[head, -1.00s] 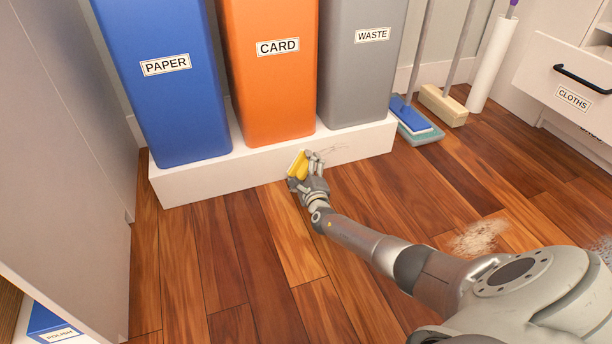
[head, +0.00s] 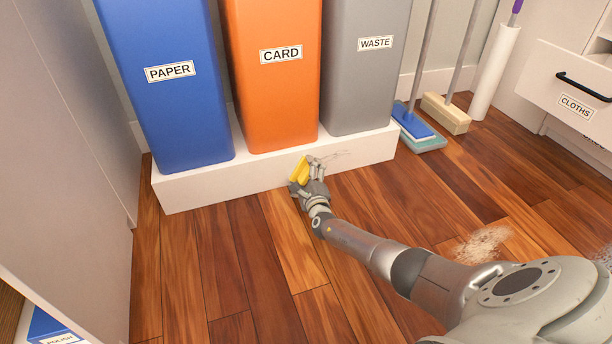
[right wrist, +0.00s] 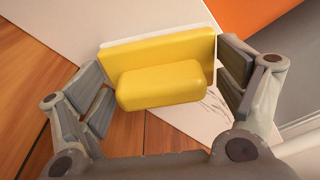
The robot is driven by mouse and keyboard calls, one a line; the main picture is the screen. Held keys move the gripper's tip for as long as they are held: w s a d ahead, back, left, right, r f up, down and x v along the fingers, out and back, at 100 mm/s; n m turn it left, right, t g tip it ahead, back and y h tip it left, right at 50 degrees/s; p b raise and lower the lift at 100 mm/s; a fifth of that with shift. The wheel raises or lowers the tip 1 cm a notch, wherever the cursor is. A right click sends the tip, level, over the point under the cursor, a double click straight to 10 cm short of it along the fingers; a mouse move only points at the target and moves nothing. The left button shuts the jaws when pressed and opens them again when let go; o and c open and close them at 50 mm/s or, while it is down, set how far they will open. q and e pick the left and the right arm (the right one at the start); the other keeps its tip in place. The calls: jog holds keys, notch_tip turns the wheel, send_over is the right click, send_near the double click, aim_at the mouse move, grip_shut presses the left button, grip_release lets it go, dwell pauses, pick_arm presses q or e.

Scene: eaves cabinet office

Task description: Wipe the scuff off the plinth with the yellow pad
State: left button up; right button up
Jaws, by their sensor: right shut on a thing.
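The yellow pad (head: 300,170) is held in my right gripper (head: 308,183), low in front of the white plinth (head: 220,187). In the right wrist view the yellow pad (right wrist: 160,80) sits between the fingers of the right gripper (right wrist: 165,90), its flat back toward the plinth's front face (right wrist: 175,135). I cannot tell whether it touches the plinth. The scuff (head: 335,156) is a set of thin dark lines on the plinth's front face, just right of the gripper. Part of the scuff (right wrist: 213,100) shows beside the pad in the wrist view. My left gripper is not in view.
Blue PAPER (head: 170,100), orange CARD (head: 275,90) and grey WASTE (head: 365,80) bins stand on the plinth. A blue mop (head: 418,130) and a broom (head: 446,113) stand right of it. A pale dusty patch (head: 483,243) lies on the floor. An open CLOTHS drawer (head: 560,85) juts out at right.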

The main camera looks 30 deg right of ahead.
aim_at(282, 170)
jog(key=shift+w+d, duration=0.1)
jog(key=shift+w, duration=0.4)
